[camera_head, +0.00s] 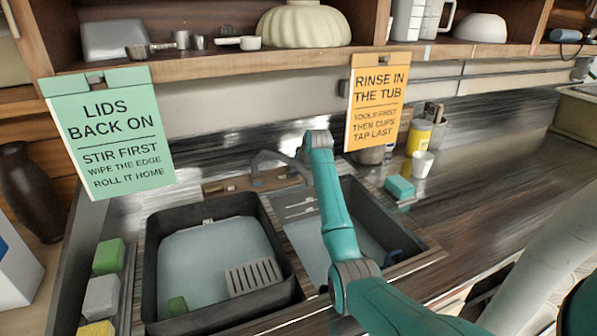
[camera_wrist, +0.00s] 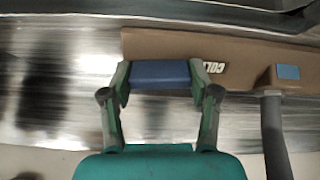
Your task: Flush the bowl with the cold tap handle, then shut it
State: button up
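In the wrist view the cold tap handle (camera_wrist: 160,75) is a blue block in front of a brown tap base (camera_wrist: 240,50) lettered "COL", the rest hidden by a finger. My gripper (camera_wrist: 160,82) has one finger against each end of the blue block. A dark grey pipe (camera_wrist: 272,135) stands to its right. In the head view the sink bowl (camera_head: 308,245) is the right basin, partly hidden by my teal arm; its floor looks pale grey-blue. I cannot tell whether water runs. My gripper is not clear there, near the tap behind the basins.
A teal sponge (camera_head: 399,187) and white cup (camera_head: 422,163) stand right. Two signs hang above. The right counter is clear.

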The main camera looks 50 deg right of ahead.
jog(key=o, duration=0.3)
jog(key=shift+f, duration=0.1)
jog(key=shift+o, duration=0.2)
jog(key=v, duration=0.7)
jog(key=shift+r, duration=0.2)
jog(key=shift+s, duration=0.1)
